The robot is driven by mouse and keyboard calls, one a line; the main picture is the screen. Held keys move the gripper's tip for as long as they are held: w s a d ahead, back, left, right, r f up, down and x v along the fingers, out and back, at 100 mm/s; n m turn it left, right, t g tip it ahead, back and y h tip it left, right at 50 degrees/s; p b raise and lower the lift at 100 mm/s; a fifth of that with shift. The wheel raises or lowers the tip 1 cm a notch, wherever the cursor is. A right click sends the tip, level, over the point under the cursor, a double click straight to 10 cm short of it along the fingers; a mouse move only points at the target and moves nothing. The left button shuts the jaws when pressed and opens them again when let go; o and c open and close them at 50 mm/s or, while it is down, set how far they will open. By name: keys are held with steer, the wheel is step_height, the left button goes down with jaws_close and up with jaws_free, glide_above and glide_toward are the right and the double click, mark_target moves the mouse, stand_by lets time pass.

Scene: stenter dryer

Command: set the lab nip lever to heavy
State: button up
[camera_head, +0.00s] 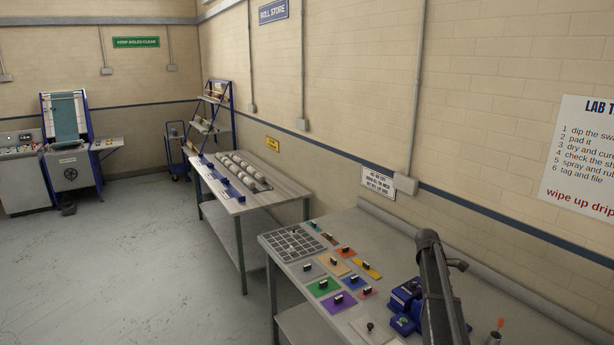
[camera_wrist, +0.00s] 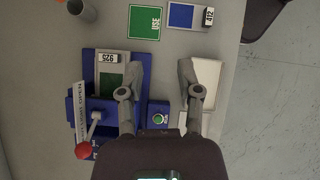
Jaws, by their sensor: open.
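The blue lab nip machine (camera_wrist: 140,75) lies below my gripper in the wrist view. Its lever has a pale arm (camera_wrist: 96,123) and a red knob (camera_wrist: 83,151), at the machine's lower left. A white label strip (camera_wrist: 81,100) runs beside it. "OPEN" reads at its upper end, and the lower lettering is too small to read surely. My gripper (camera_wrist: 157,84) is open and empty, its fingers right of the lever and apart from it. In the head view the blue machine (camera_head: 404,300) is partly hidden behind my dark arm; the lever cannot be made out there.
A green button (camera_wrist: 158,118) sits on a small blue box between my fingers. A white tray (camera_wrist: 207,75) is at the right. A green card (camera_wrist: 145,22) and a blue card (camera_wrist: 187,16) lie above. Coloured swatches and a grid rack (camera_head: 292,243) cover the bench's far part.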

steer(key=s+a+f+m+t+y+b, duration=0.2)
steer(key=s+a+f, duration=0.4)
steer(key=s+a, duration=0.5)
steer(key=s+a+f+m+t+y+b, duration=0.2)
steer(key=s+a+f+m+b, duration=0.4)
steer(key=s+a, duration=0.6)
steer(key=a+t+b, duration=0.1)
steer(key=a, duration=0.3)
steer(key=shift+f+t, duration=0.2)
steer(key=shift+t, duration=0.2)
steer(key=shift+d, duration=0.1)
stand_by(0.6)
steer(key=shift+d, duration=0.25)
